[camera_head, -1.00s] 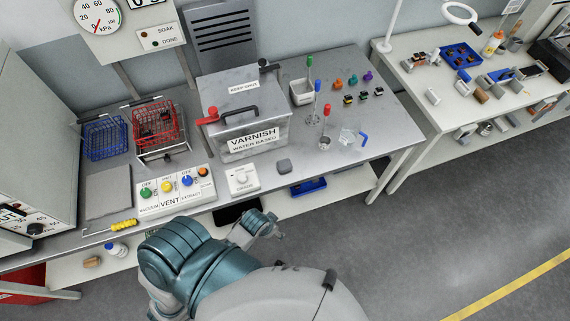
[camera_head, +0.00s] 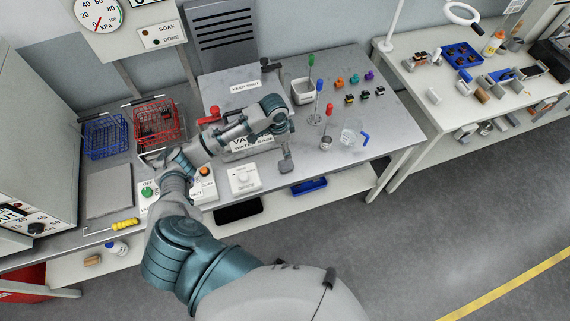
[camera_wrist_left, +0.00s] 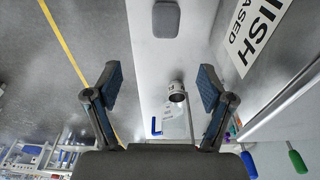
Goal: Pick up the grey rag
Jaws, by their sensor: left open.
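The grey rag (camera_head: 286,167) is a small dark-grey folded square lying flat on the steel bench, in front of the varnish box (camera_head: 250,143). In the left wrist view the rag (camera_wrist_left: 166,18) shows at the top centre, beyond the fingertips and apart from them. My left gripper (camera_head: 285,148) is above the bench close to the rag, partly overlapping it in the head view. My right gripper is in neither view.
A white dial box (camera_head: 243,180) stands left of the rag. A metal cup (camera_head: 325,143) and a clear beaker (camera_head: 348,136) stand to the right. Red (camera_head: 158,122) and blue (camera_head: 105,137) wire baskets are at the left. The bench's front edge is close to the rag.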

